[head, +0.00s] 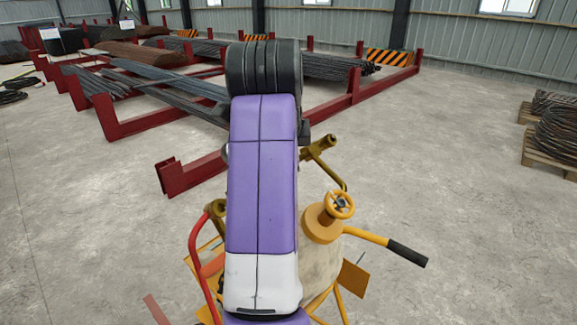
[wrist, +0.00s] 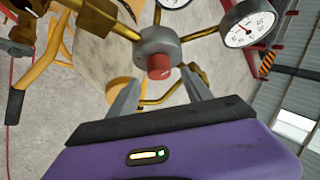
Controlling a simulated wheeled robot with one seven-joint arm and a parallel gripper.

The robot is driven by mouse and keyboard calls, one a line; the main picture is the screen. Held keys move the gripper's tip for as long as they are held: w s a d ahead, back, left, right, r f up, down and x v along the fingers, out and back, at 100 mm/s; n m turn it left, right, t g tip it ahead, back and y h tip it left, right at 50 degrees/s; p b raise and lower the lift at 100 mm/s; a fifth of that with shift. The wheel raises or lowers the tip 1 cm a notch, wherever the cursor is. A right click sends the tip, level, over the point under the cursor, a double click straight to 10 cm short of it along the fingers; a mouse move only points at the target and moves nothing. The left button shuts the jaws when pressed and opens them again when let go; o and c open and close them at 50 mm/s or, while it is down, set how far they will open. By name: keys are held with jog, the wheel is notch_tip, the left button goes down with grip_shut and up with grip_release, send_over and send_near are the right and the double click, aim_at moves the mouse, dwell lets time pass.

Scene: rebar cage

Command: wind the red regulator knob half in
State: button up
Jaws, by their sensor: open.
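The red regulator knob (wrist: 159,67) sticks out of a grey round regulator body (wrist: 157,45) in the wrist view. Brass pipes run out from that body to several sides. My gripper (wrist: 160,80) is open, with one grey finger to the lower left of the knob and one to its lower right. The fingers appear apart from the knob, and the gap in depth is hard to judge. In the head view my purple arm hides the knob and my gripper.
A white pressure gauge (wrist: 248,24) sits right of the regulator, and another is cut off at the top. The head view shows a yellow valve wheel (head: 340,204) and a black-gripped cart handle (head: 407,252).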

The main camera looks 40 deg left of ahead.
jog(key=b+v, duration=0.1)
jog(key=v, duration=0.4)
dwell(0.5)
